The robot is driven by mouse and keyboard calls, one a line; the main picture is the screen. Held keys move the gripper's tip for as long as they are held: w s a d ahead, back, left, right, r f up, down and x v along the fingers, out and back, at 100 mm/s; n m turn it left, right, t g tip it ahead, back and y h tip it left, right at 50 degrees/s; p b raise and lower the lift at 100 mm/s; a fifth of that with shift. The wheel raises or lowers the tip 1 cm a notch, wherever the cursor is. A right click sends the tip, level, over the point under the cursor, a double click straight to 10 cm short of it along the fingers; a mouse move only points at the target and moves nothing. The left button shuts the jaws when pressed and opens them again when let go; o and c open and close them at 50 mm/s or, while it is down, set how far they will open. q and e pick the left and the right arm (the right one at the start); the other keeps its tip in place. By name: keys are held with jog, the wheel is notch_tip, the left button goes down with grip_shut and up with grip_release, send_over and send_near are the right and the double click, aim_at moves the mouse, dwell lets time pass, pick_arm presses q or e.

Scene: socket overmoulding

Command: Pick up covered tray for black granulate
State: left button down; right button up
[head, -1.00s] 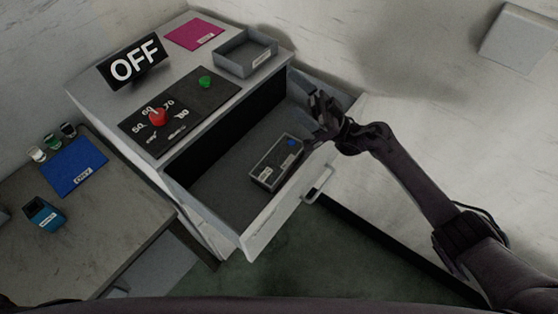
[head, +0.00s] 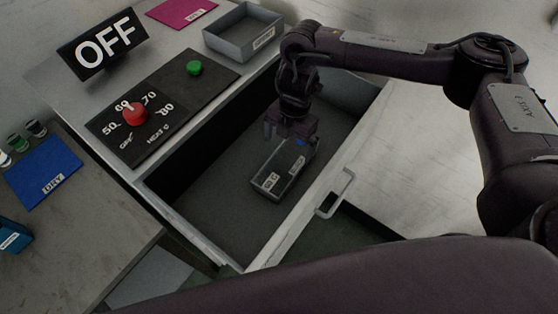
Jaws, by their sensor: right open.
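The covered tray (head: 277,178) is a small grey box with a clear-looking lid, white labels and a blue spot. It lies in the open drawer (head: 217,205). My right gripper (head: 290,137) points down over the tray's far end, with its fingers open. I cannot tell whether the fingertips touch the tray. My left gripper is not in view.
The drawer's front wall with its handle (head: 335,194) stands at the right. The cabinet top holds an open grey tray (head: 243,45), an OFF sign (head: 101,43), a red knob (head: 134,113) and a green button (head: 194,68). A blue mat (head: 42,172) lies on the side table.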

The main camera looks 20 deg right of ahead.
aim_at(286, 161)
jog(key=f, duration=0.2)
jog(key=s+f+p, duration=0.1)
jog(key=f, duration=0.1)
jog(key=f+p, duration=0.1)
jog(key=f, duration=0.1)
jog(key=shift+s+a, duration=0.35)
jog(key=shift+a, duration=0.05)
jog(key=shift+f, duration=0.25)
jog(key=shift+w, duration=0.1)
jog(key=c, duration=1.4)
jog(key=shift+o, duration=0.2)
jog(key=shift+r, duration=0.1)
